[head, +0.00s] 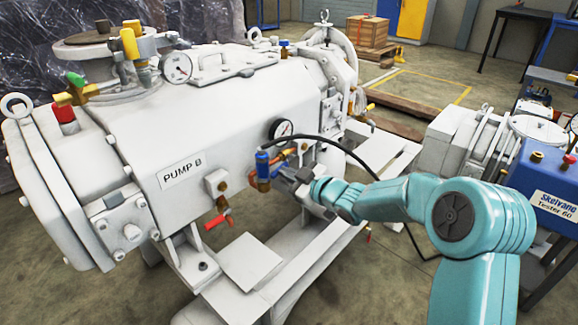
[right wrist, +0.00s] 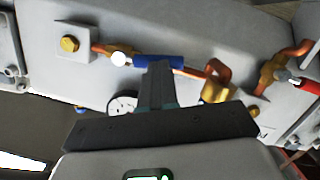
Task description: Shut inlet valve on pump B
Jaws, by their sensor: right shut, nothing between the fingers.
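Pump B (head: 235,130) is a large white machine with a "PUMP B" label (head: 183,174) on its side. Which valve is the inlet valve is not marked. A valve with a blue handle (head: 263,164) sits on copper pipework at the pump's side; the blue handle (right wrist: 158,61) also shows in the right wrist view, lying roughly crosswise. My right gripper (head: 284,173) is shut and empty, its fingertips (right wrist: 158,68) right at the blue handle; whether they touch it I cannot tell. A red-handled valve (head: 217,221) is lower left. My left gripper is not in view.
A pressure gauge (head: 282,130) and black hose are close to my right gripper. Green (head: 75,80) and yellow (head: 130,43) fittings stand on the pump's top left. A blue tester (head: 546,185) stands at right. A red handle (right wrist: 305,86) shows at right in the wrist view.

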